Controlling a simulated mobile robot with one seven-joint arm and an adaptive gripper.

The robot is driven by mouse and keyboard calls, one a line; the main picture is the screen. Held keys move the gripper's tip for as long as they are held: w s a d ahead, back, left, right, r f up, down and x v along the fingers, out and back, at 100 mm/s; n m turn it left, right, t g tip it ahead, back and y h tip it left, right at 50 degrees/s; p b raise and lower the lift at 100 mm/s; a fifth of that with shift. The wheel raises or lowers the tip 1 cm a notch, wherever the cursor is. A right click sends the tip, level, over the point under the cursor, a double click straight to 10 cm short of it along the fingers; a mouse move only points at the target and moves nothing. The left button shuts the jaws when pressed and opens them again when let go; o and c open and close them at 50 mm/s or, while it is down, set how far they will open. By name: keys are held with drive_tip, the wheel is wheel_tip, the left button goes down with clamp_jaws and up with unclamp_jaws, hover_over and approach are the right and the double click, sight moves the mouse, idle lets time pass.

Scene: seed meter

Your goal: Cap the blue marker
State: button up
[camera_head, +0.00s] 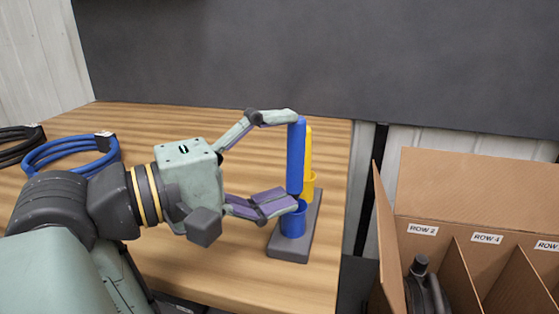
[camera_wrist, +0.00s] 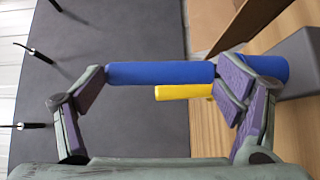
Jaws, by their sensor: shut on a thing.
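The blue marker (camera_head: 296,155) stands upright above the blue cap (camera_head: 294,222), which sits on a dark grey stand (camera_head: 290,249). My gripper (camera_head: 294,160) spans the marker lengthwise, with one finger at its top end and the other beside its lower end. In the wrist view the marker (camera_wrist: 160,73) lies across the picture between my gripper's fingertips (camera_wrist: 165,78), in line with the blue cap (camera_wrist: 270,68). The lower finger hides the joint, so I cannot tell whether the marker is inside the cap.
A yellow marker (camera_head: 308,150) stands upright in a yellow cap (camera_head: 308,186) just behind, close to the blue one. A blue cable coil (camera_head: 70,153) lies at the table's left. An open cardboard box (camera_head: 470,190) is at right, beyond the wooden table's edge (camera_head: 345,190).

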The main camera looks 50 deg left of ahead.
drive_tip(key=shift+f+b, duration=0.95)
drive_tip(key=shift+b, duration=0.15)
